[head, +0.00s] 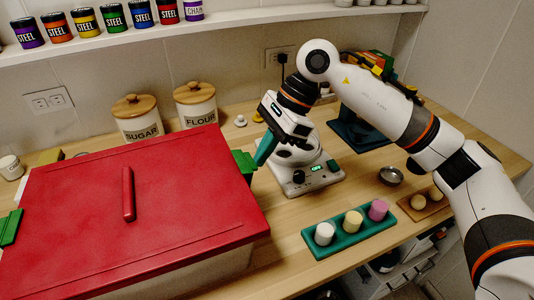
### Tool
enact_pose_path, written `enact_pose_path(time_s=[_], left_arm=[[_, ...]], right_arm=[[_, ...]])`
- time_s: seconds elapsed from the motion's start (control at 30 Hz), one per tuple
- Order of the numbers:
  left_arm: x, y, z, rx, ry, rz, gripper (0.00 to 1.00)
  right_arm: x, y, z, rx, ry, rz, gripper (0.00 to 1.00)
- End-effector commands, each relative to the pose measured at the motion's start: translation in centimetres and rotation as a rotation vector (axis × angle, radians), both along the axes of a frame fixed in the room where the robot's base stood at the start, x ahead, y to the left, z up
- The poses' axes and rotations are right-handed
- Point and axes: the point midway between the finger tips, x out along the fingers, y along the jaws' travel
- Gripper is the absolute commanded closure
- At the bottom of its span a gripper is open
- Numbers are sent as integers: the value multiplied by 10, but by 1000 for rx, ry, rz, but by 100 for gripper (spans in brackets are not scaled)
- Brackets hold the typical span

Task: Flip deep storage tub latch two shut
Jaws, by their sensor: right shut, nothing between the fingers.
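The deep storage tub (190,277) is a pale bin under a broad red lid (80,212) with a raised red handle (128,195). One green latch (243,161) sits at the lid's right edge, and another green latch (10,228) is at its left edge. No label tells which is latch two. My right gripper (262,157) is shut and empty, its teal fingertips beside the right latch. I cannot tell whether they touch it or how far that latch is turned. My left gripper is out of view.
A kitchen scale (312,182) stands behind and right of my right gripper. Sugar (138,120) and flour (196,105) canisters stand behind the tub. A green tray (350,232) with 3 small cups and a metal bowl (391,176) are to the right. A shelf (170,32) of cans runs above.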

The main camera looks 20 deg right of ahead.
Motion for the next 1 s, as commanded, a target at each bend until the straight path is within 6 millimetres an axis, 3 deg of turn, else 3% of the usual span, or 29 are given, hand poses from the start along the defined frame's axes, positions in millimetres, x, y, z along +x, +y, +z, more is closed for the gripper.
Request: enact_pose_path(time_s=[0.4, 0.77, 1.0], left_arm=[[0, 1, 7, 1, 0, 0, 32], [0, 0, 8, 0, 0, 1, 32], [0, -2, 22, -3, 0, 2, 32]], right_arm=[[0, 0, 16, 0, -1, 1, 100], [0, 0, 17, 0, 0, 0, 100], [-2, 1, 41, 0, -2, -1, 100]])
